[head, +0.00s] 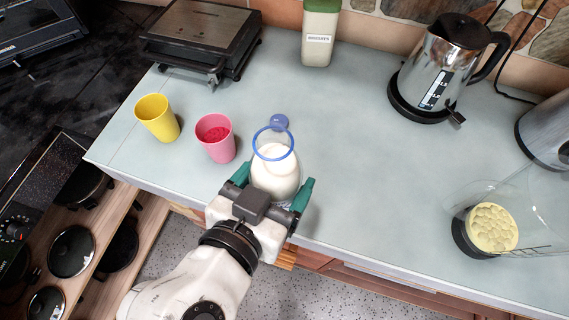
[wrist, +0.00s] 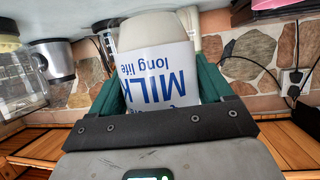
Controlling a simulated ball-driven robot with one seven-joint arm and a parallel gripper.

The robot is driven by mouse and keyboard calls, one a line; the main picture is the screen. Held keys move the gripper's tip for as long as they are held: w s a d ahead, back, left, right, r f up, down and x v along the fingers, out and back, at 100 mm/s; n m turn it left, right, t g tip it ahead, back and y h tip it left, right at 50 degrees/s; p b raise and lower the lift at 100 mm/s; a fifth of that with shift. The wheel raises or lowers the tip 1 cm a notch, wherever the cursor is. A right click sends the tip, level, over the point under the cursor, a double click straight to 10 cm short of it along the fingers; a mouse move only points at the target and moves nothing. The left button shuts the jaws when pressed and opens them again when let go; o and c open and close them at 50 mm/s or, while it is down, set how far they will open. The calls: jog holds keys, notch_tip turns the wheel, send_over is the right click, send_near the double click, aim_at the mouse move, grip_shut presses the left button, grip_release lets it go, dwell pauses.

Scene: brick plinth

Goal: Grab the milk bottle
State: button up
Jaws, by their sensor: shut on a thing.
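The milk bottle (head: 274,172) stands near the front edge of the counter in the head view. It is clear with white milk inside, a blue rim around its open mouth, and a small round blue cap (head: 279,121) just behind the rim. My gripper (head: 272,186) is shut on the bottle, with one green finger on each side of its body. In the wrist view the bottle (wrist: 158,72) fills the space between the green fingers, its "MILK long life" label upside down. I cannot tell whether its base touches the counter.
A pink cup (head: 216,146) stands close to the left of the bottle, with a yellow cup (head: 158,123) beyond it. A grill (head: 202,38), a biscuit jar (head: 318,50) and a kettle (head: 440,70) stand behind. A clear blender jug (head: 540,205) lies at right. The counter centre is clear.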

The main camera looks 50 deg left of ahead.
jog(key=shift+b+v, duration=0.3)
jog(key=shift+v, duration=2.35)
jog(key=shift+r, duration=0.2)
jog(key=shift+s+d, duration=0.1)
jog(key=shift+s, duration=0.05)
